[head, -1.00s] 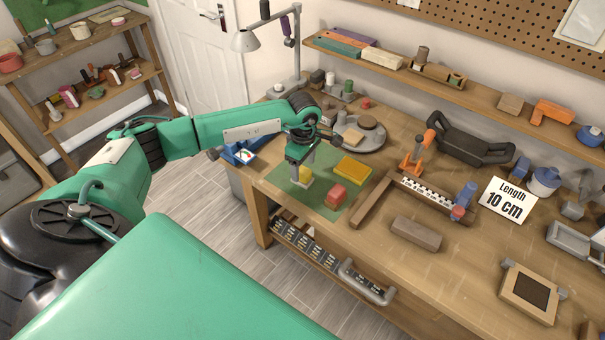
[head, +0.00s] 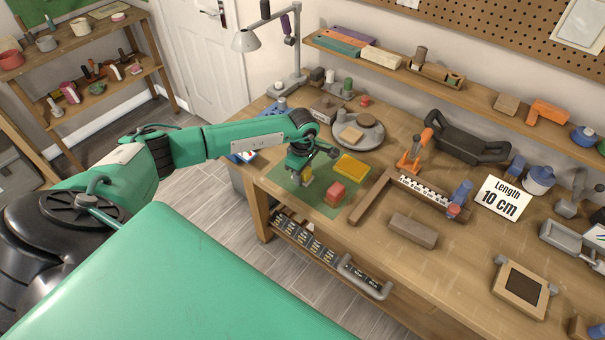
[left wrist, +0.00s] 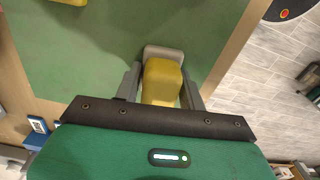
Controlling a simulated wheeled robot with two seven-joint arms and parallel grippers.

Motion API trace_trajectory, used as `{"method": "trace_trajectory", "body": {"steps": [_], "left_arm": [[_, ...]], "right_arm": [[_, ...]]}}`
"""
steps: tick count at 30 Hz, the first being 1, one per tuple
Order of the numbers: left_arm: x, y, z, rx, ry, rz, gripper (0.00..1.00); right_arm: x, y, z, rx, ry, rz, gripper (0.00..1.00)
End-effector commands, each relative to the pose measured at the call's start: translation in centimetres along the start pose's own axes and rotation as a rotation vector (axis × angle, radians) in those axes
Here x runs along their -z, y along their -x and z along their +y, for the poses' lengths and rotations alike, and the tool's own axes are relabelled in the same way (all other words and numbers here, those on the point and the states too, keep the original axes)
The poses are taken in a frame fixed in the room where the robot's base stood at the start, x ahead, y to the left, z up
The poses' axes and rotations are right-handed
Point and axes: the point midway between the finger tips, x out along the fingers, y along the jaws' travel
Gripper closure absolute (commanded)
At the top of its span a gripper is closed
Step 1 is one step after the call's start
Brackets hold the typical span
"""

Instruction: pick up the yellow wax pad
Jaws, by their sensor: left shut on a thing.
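The yellow wax pad (left wrist: 162,82) is between the fingers of my left gripper (left wrist: 161,88) in the left wrist view. It is a rounded yellow block with a pale grey part at its far end. In the head view my left gripper (head: 299,181) is low over the green mat (head: 286,175), shut on the pad, which is mostly hidden there. I cannot see clear space between pad and mat. My right gripper is not in view.
A round grey turntable (head: 360,135) stands farther back. A wooden angle with a scale (head: 372,196) lies to the right.

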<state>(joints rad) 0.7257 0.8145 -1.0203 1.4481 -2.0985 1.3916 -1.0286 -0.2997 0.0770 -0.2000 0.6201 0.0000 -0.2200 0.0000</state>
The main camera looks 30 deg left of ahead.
Motion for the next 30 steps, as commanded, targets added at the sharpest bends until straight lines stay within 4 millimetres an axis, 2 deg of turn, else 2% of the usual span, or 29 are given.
{"method": "trace_trajectory", "body": {"steps": [8,13,17,24,30], "left_arm": [[0.0,0.4,0.1,-0.001,0.0,0.0,0.84],[0.0,2.0,0.1,-0.004,-0.001,-0.001,0.84],[0.1,4.9,0.2,-0.008,-0.001,0.0,0.84],[0.0,12.1,0.1,-0.008,-0.001,0.0,0.84],[0.0,16.9,0.1,-0.006,0.0,0.0,0.84]], "right_arm": [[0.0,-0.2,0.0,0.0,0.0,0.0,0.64],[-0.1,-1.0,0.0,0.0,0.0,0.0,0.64],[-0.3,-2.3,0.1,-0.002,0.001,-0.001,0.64],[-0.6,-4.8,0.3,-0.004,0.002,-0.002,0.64],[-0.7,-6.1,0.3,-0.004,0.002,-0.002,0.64]]}}
